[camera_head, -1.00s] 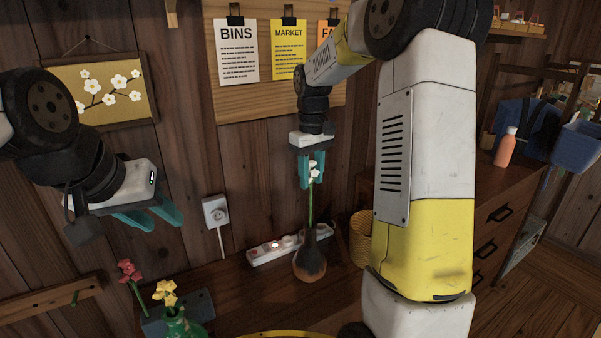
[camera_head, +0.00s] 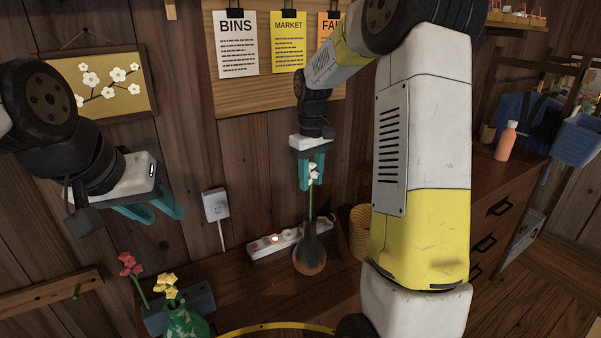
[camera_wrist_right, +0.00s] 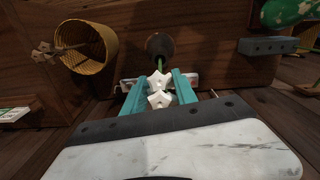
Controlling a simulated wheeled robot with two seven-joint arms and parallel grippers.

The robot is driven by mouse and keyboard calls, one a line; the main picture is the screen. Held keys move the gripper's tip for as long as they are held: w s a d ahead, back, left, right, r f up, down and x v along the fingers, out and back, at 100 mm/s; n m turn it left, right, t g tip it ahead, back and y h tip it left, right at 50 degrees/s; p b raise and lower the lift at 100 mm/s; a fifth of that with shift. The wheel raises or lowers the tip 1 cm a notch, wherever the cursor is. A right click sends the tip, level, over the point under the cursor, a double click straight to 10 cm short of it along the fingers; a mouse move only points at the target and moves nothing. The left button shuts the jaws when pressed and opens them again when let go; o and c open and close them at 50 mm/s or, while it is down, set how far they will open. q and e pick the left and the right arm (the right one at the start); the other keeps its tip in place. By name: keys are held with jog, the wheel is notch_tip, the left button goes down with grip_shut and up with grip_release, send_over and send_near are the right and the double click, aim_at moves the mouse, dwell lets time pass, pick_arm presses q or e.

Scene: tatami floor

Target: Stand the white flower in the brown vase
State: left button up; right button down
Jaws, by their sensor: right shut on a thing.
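The white flower (camera_head: 313,172) is held upright in my right gripper (camera_head: 312,182), whose teal fingers are shut on it near the blossom. Its green stem runs down into the mouth of the brown vase (camera_head: 310,258), which stands upright on the dark wooden top. In the right wrist view the white blossoms (camera_wrist_right: 159,90) sit between the fingers and the stem meets the vase (camera_wrist_right: 160,46). The stem's lower end is hidden inside the vase. My left gripper (camera_head: 154,212) is open and empty, in the air to the left, well away from the vase.
A white power strip (camera_head: 275,242) lies just behind and left of the vase. A yellow woven basket (camera_head: 361,232) stands to its right, partly hidden by my arm. A green vase (camera_head: 186,321) with yellow flowers (camera_head: 168,287) and a red flower (camera_head: 130,264) are at the front left.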

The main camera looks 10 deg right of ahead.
aim_at(311, 162)
jog(key=shift+f, duration=1.6)
jog(key=c, duration=0.8)
grip_release()
jog(key=shift+o, duration=0.3)
jog(key=o, duration=0.5)
jog(key=shift+r, duration=3.95)
jog(key=s+a+r+m+t+y, duration=0.1)
jog(key=s+r+m+t, duration=0.1)
jog(key=s, duration=1)
jog(key=s+a+r+m+t+y, duration=0.1)
jog(key=s+r+t, duration=0.3)
jog(key=s, duration=0.8)
jog(key=shift+m, duration=0.9)
